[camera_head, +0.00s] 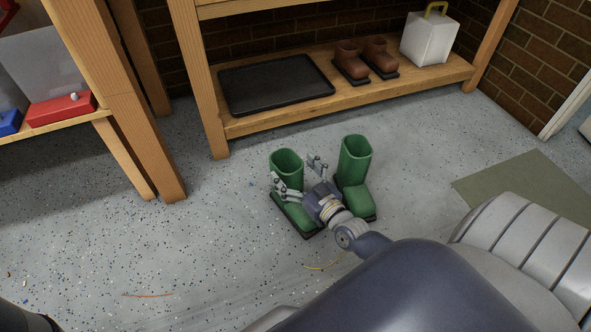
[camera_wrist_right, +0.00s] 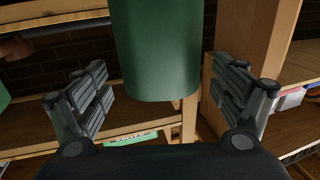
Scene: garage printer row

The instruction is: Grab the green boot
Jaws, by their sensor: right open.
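Two green boots stand upright on the speckled floor in the head view, a left one (camera_head: 286,163) and a right one (camera_head: 354,160). My right gripper (camera_head: 296,171) is open at the left boot, with one finger on its left side and the other on its right. In the right wrist view, a green boot (camera_wrist_right: 160,50) fills the upper middle, between the two spread fingers (camera_wrist_right: 160,98). It lies beyond the fingertips or between them; I cannot tell which, nor whether they touch it. Another green patch (camera_wrist_right: 3,95) shows at the left edge. My left gripper is not in view.
A wooden shelf (camera_head: 240,127) behind the boots holds a black tray (camera_head: 275,82), brown boots (camera_head: 352,62) and a white box (camera_head: 430,40). A wooden post (camera_head: 125,90) stands left, beside a red box (camera_head: 60,109). A flat mat (camera_head: 520,185) lies right. Floor to the left is mostly clear.

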